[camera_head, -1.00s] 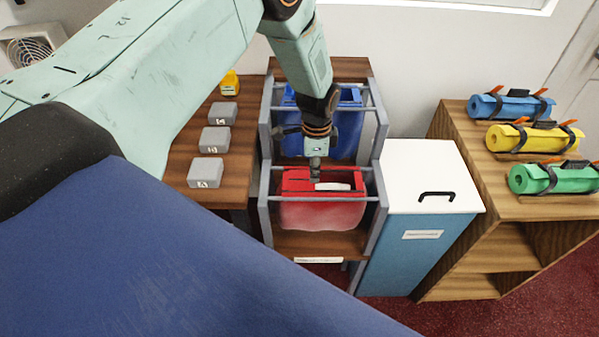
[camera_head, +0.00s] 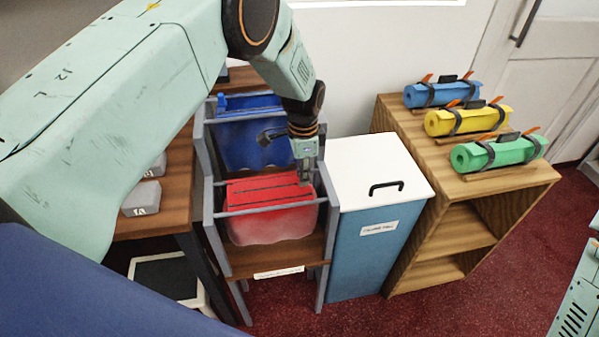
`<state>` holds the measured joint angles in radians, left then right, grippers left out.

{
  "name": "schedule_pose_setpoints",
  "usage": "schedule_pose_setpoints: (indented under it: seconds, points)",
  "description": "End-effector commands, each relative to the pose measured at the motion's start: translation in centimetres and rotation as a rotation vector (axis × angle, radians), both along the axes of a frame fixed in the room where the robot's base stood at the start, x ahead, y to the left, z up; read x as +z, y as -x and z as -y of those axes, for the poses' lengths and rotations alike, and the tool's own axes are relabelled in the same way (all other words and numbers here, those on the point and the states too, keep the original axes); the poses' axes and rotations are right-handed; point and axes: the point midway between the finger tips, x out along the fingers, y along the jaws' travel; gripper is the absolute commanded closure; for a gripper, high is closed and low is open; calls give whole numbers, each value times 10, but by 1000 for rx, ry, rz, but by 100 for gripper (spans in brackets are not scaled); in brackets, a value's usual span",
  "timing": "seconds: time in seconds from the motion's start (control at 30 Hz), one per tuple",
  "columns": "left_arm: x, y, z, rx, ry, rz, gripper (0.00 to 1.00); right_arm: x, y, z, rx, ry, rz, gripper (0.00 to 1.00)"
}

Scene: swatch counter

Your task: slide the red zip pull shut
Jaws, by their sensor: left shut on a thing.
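A red bag (camera_head: 268,217) hangs in the front of a grey-railed rack, with dark lines running across its top. My left gripper (camera_head: 304,180) points down at the right end of the bag's top. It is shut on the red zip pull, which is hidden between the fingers. No open gap shows along the red top. My right gripper is out of view.
A blue bag (camera_head: 250,142) hangs behind the red one in the rack (camera_head: 216,235). A white-topped blue bin (camera_head: 375,165) stands close at the right. Beyond it, a wooden shelf (camera_head: 400,128) bears blue, yellow and green rolls. Grey blocks (camera_head: 141,199) sit on the left table.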

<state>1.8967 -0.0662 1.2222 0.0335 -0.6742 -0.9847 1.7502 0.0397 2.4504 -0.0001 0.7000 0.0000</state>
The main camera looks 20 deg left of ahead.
Motion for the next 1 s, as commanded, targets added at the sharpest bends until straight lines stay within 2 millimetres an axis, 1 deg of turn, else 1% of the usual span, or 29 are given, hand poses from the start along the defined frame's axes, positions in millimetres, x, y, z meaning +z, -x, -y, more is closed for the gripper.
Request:
schedule_pose_setpoints:
  seconds: [0.03, 0.27, 0.3, 0.53, 0.87, 0.97, 1.0]
  points:
    - [-3, 3, 1, 1, 2, -8, 100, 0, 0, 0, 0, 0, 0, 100]
    - [-3, 3, 1, 1, 3, -6, 100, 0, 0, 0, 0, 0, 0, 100]
    - [-3, 3, 1, 1, 2, -6, 77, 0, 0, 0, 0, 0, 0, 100]
    - [-1, 2, 0, 1, 1, -3, 57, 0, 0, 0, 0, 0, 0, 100]
    - [2, 0, 0, 0, 0, 0, 57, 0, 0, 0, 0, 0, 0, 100]
    - [11, -1, 0, 0, 0, 1, 57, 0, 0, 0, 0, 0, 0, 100]
    - [18, -1, 0, 0, 0, 2, 57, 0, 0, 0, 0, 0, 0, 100]
